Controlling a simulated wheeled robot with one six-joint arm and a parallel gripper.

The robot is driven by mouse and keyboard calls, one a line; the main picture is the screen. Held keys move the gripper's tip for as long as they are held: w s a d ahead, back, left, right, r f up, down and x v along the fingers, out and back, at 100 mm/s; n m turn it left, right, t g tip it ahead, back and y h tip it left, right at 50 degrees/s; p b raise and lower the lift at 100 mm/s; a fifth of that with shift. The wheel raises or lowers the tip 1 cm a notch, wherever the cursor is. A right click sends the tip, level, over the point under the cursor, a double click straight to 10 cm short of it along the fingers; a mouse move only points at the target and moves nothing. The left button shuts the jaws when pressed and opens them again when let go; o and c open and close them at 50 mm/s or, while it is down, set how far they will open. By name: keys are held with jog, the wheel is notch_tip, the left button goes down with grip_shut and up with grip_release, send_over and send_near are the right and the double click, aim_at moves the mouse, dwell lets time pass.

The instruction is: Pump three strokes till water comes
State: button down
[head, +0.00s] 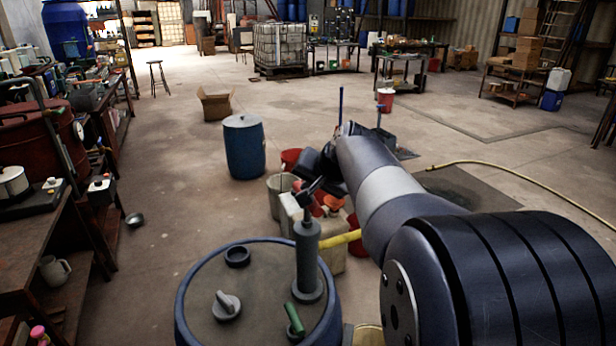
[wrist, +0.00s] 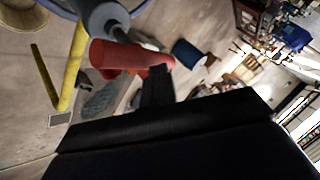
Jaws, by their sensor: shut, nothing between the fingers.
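A hand pump (head: 307,258) with a grey upright barrel stands on the lid of a blue-rimmed drum (head: 246,300). A yellow spout pipe (head: 340,239) runs right from behind the barrel. My gripper (head: 316,186) is dark and reaches down beside the pump top; it is shut and empty. In the wrist view its dark fingers (wrist: 157,82) show together, with the grey pump (wrist: 103,18) and yellow pipe (wrist: 74,68) at upper left. Whether the fingers touch the handle cannot be told. No water is visible.
Red and pale containers (head: 282,196) stand just beyond the drum. A blue barrel (head: 244,150) and an open cardboard box (head: 215,104) stand farther back. A cluttered bench (head: 75,225) lines the left. A yellow hose (head: 520,177) lies on the right floor.

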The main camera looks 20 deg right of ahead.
jog(key=shift+f+b, duration=1.35)
jog(key=shift+f, duration=0.45)
dwell(0.9)
jog(key=shift+r, duration=0.1)
jog(key=shift+r+p, duration=2.9)
jog(key=shift+r, duration=0.65)
notch_tip(320, 180, up, 6)
jog(key=p, duration=0.4)
jog(key=shift+p, duration=0.4)
